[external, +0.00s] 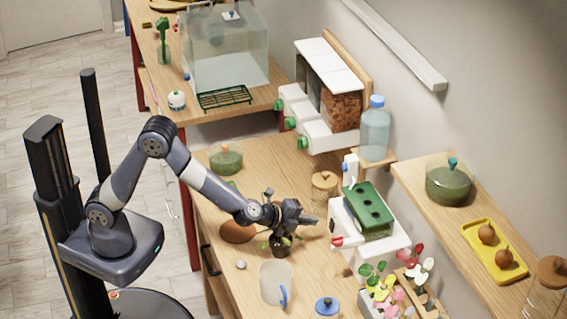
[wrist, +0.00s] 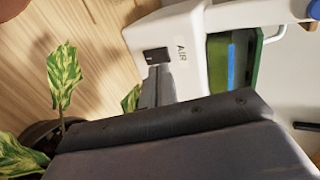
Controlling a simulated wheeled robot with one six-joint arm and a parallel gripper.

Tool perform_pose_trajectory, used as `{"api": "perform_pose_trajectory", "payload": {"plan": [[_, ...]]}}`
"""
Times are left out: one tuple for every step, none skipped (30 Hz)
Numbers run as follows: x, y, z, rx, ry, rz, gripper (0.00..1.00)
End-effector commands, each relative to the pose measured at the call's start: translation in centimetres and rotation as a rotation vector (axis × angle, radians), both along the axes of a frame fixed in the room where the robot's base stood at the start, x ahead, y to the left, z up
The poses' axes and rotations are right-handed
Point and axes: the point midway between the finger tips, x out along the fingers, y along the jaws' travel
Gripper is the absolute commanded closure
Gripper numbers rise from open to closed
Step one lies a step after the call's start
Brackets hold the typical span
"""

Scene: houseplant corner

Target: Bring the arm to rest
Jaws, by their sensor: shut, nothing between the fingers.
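My arm reaches out over the wooden counter. My gripper (external: 312,220) is shut and empty, and its fingers point right toward the white machine. It also shows in the wrist view (wrist: 155,88), where its fingertips are near a dark panel on the white machine; I cannot tell if they touch. A small leafy potted plant (external: 280,245) stands just below my gripper. Its variegated leaves (wrist: 64,78) show at the left of the wrist view.
The white machine (external: 345,224) with a green top (external: 368,210) stands at the right. A clear jug (external: 276,283), a wooden-lidded jar (external: 324,188) and a lidded green pot (external: 226,158) stand around my gripper. Flowers (external: 385,285) are at the front right.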

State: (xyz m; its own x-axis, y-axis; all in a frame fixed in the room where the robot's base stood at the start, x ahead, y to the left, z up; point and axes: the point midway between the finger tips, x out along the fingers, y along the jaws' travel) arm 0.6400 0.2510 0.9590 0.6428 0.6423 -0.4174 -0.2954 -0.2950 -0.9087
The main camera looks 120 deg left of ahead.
Motion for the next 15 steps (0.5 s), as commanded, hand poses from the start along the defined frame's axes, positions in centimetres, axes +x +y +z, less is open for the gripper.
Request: {"api": "perform_pose_trajectory", "payload": {"plan": [[-0.5,-0.6,0.2,0.000,-0.003,-0.001,1.00],[-0.7,-0.9,0.5,0.002,-0.004,-0.001,1.00],[-1.1,-1.3,0.7,0.001,-0.003,-0.001,1.00],[-1.5,-1.6,0.9,0.000,-0.004,-0.001,1.00],[-1.7,-1.8,1.1,0.000,-0.004,-0.001,1.00],[-2.2,-2.2,1.3,0.001,-0.003,-0.001,1.00],[-2.4,-2.5,1.5,0.001,-0.003,-0.001,1.00],[-2.7,-2.9,1.8,0.000,-0.004,-0.002,1.00],[-3.1,-3.2,2.0,0.001,-0.003,-0.001,1.00],[-3.4,-3.5,2.2,0.001,-0.003,-0.001,1.00],[-3.8,-3.8,2.4,0.001,-0.003,0.000,1.00],[-4.2,-4.1,2.7,-0.001,-0.004,0.002,1.00],[-4.7,-4.2,3.1,-0.014,-0.007,0.017,1.00],[-5.1,-4.2,3.3,-0.024,-0.007,0.029,1.00],[-5.7,-4.4,3.5,-0.036,-0.009,0.043,1.00]]}}
